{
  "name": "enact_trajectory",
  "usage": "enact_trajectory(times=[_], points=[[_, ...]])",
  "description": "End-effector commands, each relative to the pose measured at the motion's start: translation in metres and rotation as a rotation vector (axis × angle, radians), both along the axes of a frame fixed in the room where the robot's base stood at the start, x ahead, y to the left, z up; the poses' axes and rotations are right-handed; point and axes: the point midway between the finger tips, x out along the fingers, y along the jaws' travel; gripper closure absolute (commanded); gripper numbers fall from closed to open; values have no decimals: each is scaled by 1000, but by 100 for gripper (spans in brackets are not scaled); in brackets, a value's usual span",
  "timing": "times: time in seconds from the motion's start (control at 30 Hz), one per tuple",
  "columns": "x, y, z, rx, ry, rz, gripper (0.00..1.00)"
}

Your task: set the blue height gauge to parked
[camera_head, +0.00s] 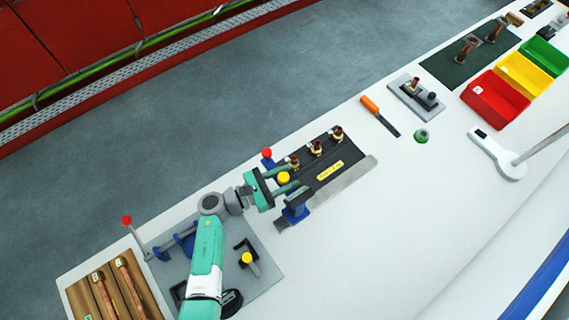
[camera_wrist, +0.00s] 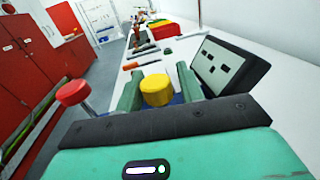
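The blue height gauge (camera_head: 296,207) is a blue frame across the near end of a dark belt plate. It has a yellow round knob (camera_head: 284,179) and a red ball (camera_head: 266,153) at its far side. My gripper (camera_head: 285,181) is over it, with teal fingers on either side of the yellow knob. In the wrist view the yellow knob (camera_wrist: 156,90) lies between the open fingers, with a gap at the right finger; contact at the left cannot be told. The red ball (camera_wrist: 73,92) stands left of my gripper. Much of the gauge is hidden, and its setting is not readable.
The dark plate (camera_head: 336,172) carries several copper-coloured pieces. A grey plate (camera_head: 262,276) has another blue fixture with a red-ball lever (camera_head: 127,220). A wooden tray (camera_head: 83,300) is at lower left. An orange-handled tool (camera_head: 370,104) and a red bin (camera_head: 487,104) lie further right.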

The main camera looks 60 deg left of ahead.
Motion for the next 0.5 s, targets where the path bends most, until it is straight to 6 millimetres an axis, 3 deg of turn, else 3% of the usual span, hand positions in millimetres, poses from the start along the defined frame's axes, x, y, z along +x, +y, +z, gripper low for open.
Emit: enact_trajectory(times=[0.17, 0.5], points=[[-6, 1, -1, 0, 1, 3, 62], [-68, 4, -2, 1, 1, 1, 62]])
